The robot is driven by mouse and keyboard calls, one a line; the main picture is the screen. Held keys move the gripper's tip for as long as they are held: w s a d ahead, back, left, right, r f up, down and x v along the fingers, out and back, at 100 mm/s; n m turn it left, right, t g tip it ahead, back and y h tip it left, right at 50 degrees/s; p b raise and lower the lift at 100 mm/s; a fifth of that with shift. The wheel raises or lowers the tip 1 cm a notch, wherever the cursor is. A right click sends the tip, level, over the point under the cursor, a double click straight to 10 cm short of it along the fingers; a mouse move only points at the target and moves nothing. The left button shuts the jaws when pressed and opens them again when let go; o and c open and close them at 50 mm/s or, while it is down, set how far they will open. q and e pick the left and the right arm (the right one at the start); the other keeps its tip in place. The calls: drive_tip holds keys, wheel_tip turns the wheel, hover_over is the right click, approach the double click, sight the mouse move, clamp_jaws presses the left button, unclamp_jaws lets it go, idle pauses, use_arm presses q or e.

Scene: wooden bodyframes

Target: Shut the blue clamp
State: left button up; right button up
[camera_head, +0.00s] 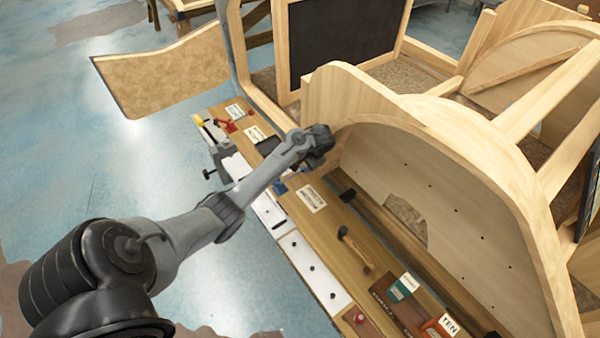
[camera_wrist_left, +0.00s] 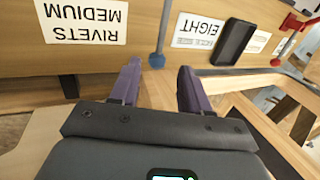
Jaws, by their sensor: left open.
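The blue clamp (camera_head: 279,188) is on the wooden bench edge, partly hidden behind my left arm in the head view. In the left wrist view its blue handle (camera_wrist_left: 157,60), a thin rod with a round knob, stands out just beyond and between my fingertips. My left gripper (camera_wrist_left: 159,78) is open, with one purple finger on each side of the knob's line and nothing visibly gripped. In the head view my left gripper (camera_head: 319,147) is a dark shape over the bench beside the wooden frame; its fingertips are hard to make out. My right gripper is not in view.
A red clamp (camera_head: 230,126) is farther along the bench and also shows in the wrist view (camera_wrist_left: 292,24). A black block (camera_wrist_left: 234,41) lies near the "EIGHT" label. A hammer (camera_head: 355,247) lies nearer. The large curved wooden frame (camera_head: 440,190) borders the bench on the right.

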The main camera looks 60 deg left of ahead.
sight(299, 172)
use_arm(q)
drive_tip(key=b+x, duration=0.2)
drive_tip(key=x, duration=0.5)
drive_tip(key=shift+a+f, duration=0.1)
drive_tip(key=shift+f, duration=0.1)
drive_tip(key=c, duration=0.7)
drive_tip(key=shift+s, duration=0.15)
clamp_jaws()
idle(0.4)
